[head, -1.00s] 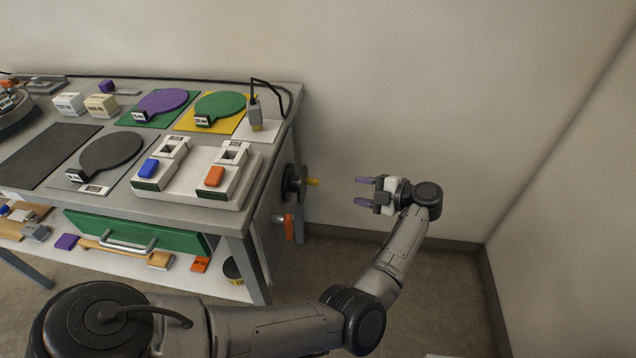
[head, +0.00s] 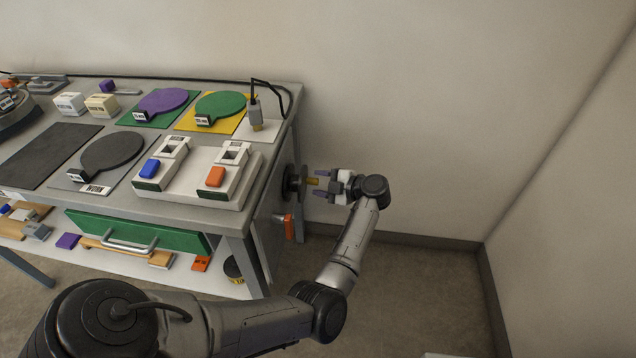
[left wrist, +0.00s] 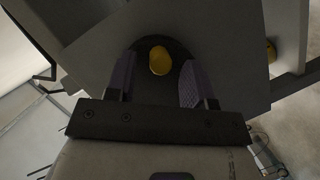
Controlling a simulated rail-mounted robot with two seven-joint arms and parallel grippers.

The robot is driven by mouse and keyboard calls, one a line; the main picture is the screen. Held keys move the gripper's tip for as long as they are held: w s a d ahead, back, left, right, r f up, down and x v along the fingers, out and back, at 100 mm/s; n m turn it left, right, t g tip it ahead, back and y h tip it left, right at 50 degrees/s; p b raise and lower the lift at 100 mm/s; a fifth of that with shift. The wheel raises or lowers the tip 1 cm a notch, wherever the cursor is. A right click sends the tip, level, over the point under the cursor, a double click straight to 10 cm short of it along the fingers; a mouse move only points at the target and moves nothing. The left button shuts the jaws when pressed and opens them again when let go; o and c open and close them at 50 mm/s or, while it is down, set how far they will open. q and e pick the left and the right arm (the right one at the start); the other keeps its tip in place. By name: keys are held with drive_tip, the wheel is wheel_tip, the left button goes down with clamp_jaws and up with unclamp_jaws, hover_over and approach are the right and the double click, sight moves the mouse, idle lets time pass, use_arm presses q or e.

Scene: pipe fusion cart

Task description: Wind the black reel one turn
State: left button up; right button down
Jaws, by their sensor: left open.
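The black reel (head: 290,184) is mounted on the right end panel of the cart, with a yellow handle (head: 312,181) sticking out to the right. My left gripper (head: 318,184) is open at the handle, its two purple-grey fingers pointing at the reel. In the left wrist view the yellow handle (left wrist: 160,60) shows end-on between the open fingers (left wrist: 158,82), with the dark disc of the reel (left wrist: 150,45) behind it. Both fingers appear clear of the handle. My right gripper is in neither view.
An orange knob (head: 289,227) sits below the reel on the same end panel. The cart top (head: 190,208) carries a white block with blue and orange buttons, colored paddles and a corded tool (head: 255,115). A green drawer (head: 135,232) is below. Free floor lies right of the cart.

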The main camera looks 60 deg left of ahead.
use_arm(q)
drive_tip(key=shift+s+a+f, duration=0.15)
drive_tip(key=shift+s+a, duration=0.15)
drive_tip(key=shift+a, duration=0.2)
drive_tip(key=c, duration=0.9)
